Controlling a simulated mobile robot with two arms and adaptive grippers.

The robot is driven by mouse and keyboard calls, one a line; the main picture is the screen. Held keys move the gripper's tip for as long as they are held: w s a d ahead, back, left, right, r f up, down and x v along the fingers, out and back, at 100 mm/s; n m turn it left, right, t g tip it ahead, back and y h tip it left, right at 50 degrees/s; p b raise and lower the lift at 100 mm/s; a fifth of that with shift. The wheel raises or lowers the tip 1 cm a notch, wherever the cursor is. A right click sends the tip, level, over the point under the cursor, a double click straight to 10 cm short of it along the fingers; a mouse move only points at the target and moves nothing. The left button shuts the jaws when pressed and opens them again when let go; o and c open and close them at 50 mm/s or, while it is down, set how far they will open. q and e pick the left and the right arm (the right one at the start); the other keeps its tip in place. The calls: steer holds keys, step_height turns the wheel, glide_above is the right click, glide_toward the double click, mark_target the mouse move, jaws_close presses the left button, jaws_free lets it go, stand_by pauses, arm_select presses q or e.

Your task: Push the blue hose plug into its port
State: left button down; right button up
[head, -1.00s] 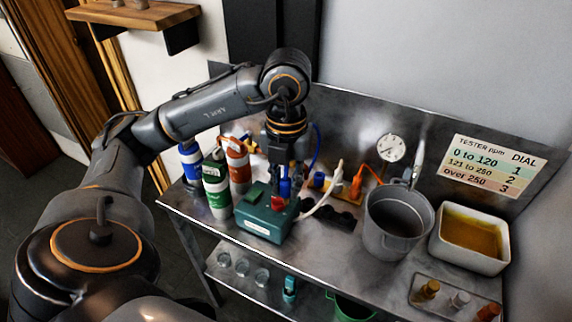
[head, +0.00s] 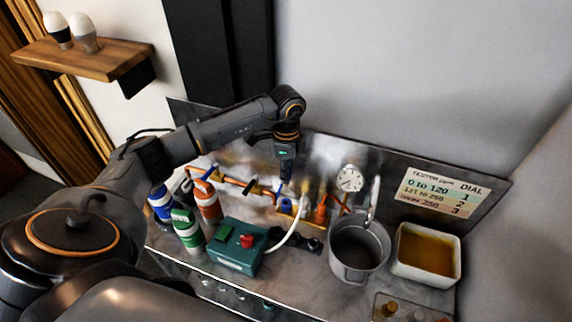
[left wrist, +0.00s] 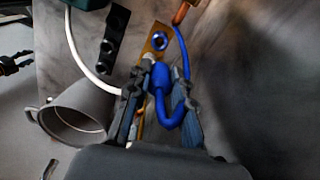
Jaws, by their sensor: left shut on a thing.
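My left gripper (head: 286,178) hangs over the brass manifold (head: 290,208) at the back of the steel bench. In the left wrist view its fingers (left wrist: 159,98) are shut on the blue hose plug (left wrist: 160,77). The blue hose (left wrist: 182,50) loops from the plug around the right finger and runs up the picture. The blue-ringed port (left wrist: 159,41) on the manifold shows just beyond the plug's tip, with the plug apart from it and roughly in line. The exact gap is hard to judge. My right gripper is not in view.
A teal box (head: 238,247) with a red knob, a white hose (head: 290,236) and a black socket block (head: 312,244) stand in front. An orange plug (head: 321,212) is right of the port. Several bottles (head: 188,230) stand left; a grey pot (head: 358,245) stands right.

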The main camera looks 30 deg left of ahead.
arm_select(q)
steer(key=shift+s+d+f+b, duration=0.1)
steer(key=shift+f+b, duration=0.2)
steer(key=shift+f, duration=0.3)
steer(key=shift+f+b, duration=0.3)
steer(key=shift+b, duration=0.15)
step_height(320, 180, down, 3)
steer(key=b, duration=0.2)
steer(key=shift+f+b, duration=0.2)
steer(key=shift+b, duration=0.1)
steer(key=shift+f+b, duration=0.8)
steer(key=shift+f, duration=0.4)
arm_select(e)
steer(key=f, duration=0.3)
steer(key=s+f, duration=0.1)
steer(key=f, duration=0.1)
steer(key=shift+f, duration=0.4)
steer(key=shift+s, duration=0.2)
arm_select(q)
steer(key=shift+f+b, duration=0.9)
steer(key=shift+f, duration=0.7)
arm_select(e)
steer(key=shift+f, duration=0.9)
